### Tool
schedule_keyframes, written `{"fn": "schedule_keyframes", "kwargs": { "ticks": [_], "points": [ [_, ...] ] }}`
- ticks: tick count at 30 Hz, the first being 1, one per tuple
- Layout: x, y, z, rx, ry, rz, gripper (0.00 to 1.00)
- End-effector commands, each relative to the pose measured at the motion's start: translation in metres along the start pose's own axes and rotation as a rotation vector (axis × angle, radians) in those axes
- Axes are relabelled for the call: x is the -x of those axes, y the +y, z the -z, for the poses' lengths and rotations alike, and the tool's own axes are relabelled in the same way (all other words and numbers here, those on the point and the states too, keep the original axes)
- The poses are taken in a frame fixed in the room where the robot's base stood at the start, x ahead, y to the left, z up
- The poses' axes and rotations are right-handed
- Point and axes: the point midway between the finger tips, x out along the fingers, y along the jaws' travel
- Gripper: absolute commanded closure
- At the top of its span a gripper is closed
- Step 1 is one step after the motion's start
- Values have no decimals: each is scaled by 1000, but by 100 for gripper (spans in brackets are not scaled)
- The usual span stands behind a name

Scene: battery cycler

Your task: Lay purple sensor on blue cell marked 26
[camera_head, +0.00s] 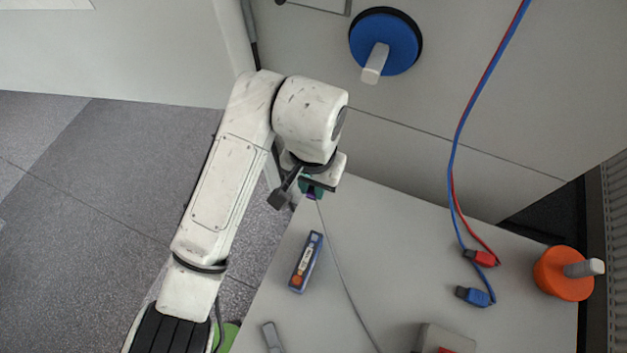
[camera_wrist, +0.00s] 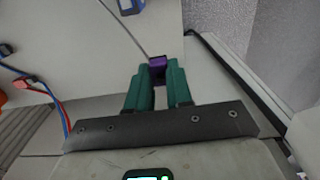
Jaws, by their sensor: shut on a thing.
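My gripper (camera_head: 318,188) has green fingers, seen up close in the wrist view (camera_wrist: 157,82). It is shut on the purple sensor (camera_wrist: 157,62), which shows as a small purple piece between the fingertips; in the head view it is a small purple spot (camera_head: 312,196). A thin grey cable runs from it across the table. The blue cell (camera_head: 306,262) lies on the table below the gripper in the head view, with a white label and an orange end; its number is too small to read. My gripper is above and apart from it. A blue edge also shows at the top of the wrist view (camera_wrist: 134,5).
On the grey table (camera_head: 400,260), a red connector (camera_head: 481,258) and a blue connector (camera_head: 474,296) end their cables at the right. An orange knob (camera_head: 563,274) stands at the right edge. A grey thing (camera_head: 445,338) sits at the front. A blue knob (camera_head: 386,42) is on the back panel.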

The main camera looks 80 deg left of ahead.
Motion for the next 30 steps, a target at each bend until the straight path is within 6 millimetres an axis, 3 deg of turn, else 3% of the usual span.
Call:
{"fn": "schedule_keyframes", "kwargs": {
  "ticks": [6,12,15,21,30],
  "points": [
    [20,8,-35,1,2,4,100],
    [17,23,-86,-4,0,-1,100],
    [15,26,-100,-5,1,1,100],
    [11,30,-112,-5,-1,0,100],
    [-4,30,-112,-5,-1,0,100]
  ]
}}
